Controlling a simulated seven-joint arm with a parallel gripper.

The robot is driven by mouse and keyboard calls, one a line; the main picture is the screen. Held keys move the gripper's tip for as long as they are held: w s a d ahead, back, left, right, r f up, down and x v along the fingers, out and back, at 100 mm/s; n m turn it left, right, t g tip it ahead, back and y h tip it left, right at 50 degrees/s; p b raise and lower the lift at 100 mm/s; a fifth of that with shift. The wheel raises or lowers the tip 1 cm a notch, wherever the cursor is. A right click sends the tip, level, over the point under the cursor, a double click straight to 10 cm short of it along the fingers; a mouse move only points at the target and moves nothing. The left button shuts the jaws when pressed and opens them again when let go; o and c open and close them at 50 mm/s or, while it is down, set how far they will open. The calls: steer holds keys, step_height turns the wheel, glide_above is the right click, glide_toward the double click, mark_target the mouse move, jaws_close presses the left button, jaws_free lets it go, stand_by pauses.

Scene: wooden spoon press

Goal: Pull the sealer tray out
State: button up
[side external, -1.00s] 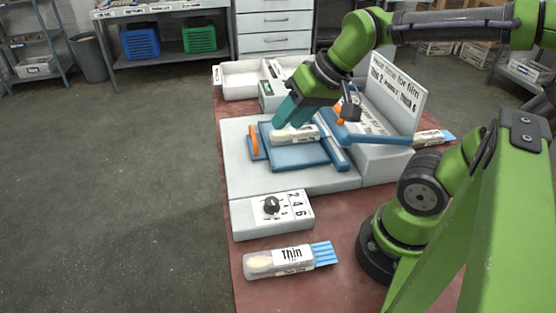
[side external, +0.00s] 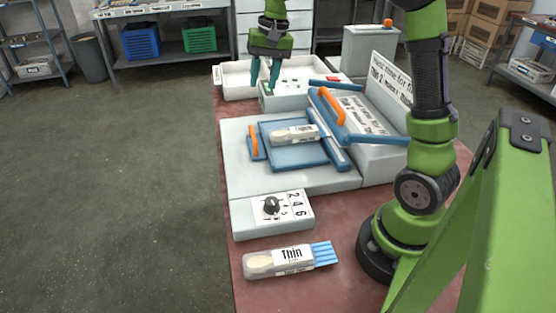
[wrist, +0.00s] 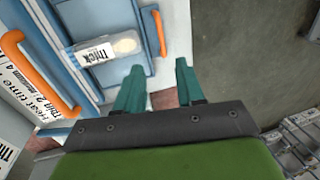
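The blue sealer tray (side external: 285,158) sits on the grey sealer base (side external: 240,175), with an orange handle (side external: 253,140) at its left end. A clear packet with a pale wooden piece (side external: 295,134) lies on the tray. In the wrist view the packet (wrist: 106,49) reads "Thick", and the tray handle (wrist: 159,33) stands beyond its end. The blue lid (side external: 335,122) with its orange handle (side external: 331,106) is tilted up on the right. My gripper (side external: 265,80) is raised at the back of the table, away from the tray, with its teal fingers apart and empty.
A dial box (side external: 270,212) and a packet marked "Thin" (side external: 285,260) are at the front. A sign about film heat time (side external: 390,80) stands behind the lid. White bins (side external: 237,82) are at the back. Floor left of the table is clear.

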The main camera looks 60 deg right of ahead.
mark_target(253, 134)
steer(key=f, duration=0.4)
steer(key=w+a+f, duration=0.1)
steer(key=f, duration=0.4)
steer(key=w+a+f, duration=0.1)
steer(key=f, duration=0.4)
steer(key=shift+f, duration=0.25)
steer(key=shift+c, duration=0.5)
jaws_close()
steer(key=w+a, duration=0.5)
steer(key=shift+w+a+r, duration=0.1)
steer(key=shift+w+a, duration=0.05)
steer(key=shift+w, duration=0.05)
